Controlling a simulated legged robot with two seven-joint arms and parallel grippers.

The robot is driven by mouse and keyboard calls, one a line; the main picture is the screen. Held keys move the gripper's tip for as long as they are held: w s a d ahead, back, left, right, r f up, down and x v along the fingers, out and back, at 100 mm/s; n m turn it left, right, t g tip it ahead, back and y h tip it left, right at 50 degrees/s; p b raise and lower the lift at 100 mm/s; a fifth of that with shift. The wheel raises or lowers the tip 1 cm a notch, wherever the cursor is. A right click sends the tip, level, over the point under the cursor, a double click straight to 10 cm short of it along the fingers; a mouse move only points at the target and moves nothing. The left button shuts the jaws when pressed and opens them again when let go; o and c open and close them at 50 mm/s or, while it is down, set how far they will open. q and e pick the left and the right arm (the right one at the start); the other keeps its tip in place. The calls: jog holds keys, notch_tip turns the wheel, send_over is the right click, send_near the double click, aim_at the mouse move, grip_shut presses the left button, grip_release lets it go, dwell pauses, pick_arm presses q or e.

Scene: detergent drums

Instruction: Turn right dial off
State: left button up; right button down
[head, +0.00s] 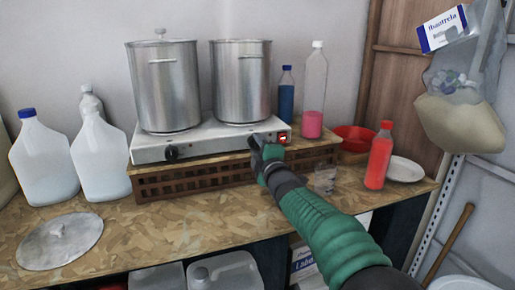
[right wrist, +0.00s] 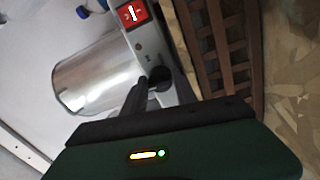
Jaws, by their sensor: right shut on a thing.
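A white two-plate cooker (head: 210,143) stands on a brown slatted crate with two steel pots on it. Its left dial (head: 171,153) is black and in plain sight on the front. The right dial (right wrist: 160,77) is black and shows between my fingers in the right wrist view; my gripper hides it in the head view. My right gripper (head: 257,145) is at the cooker's front, shut on the right dial. A red switch (head: 283,138) is just right of the gripper; it also shows in the right wrist view (right wrist: 132,13). My left gripper is not in view.
The slatted crate (head: 190,181) lies right below the gripper. A clear glass (head: 325,180), a red bottle (head: 378,158) and a white plate (head: 406,170) are to the right. White jugs (head: 45,165) and a round lid (head: 60,242) are at the left.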

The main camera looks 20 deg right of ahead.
jog(key=shift+a+f, duration=0.1)
jog(key=shift+f, duration=0.3)
jog(key=c, duration=1.2)
grip_release()
jog(key=shift+o, duration=1)
jog(key=shift+r, duration=0.15)
jog(key=s, duration=1.6)
jog(key=shift+s+f+b, duration=0.3)
jog(key=shift+s+f, duration=0.05)
jog(key=shift+f, duration=0.1)
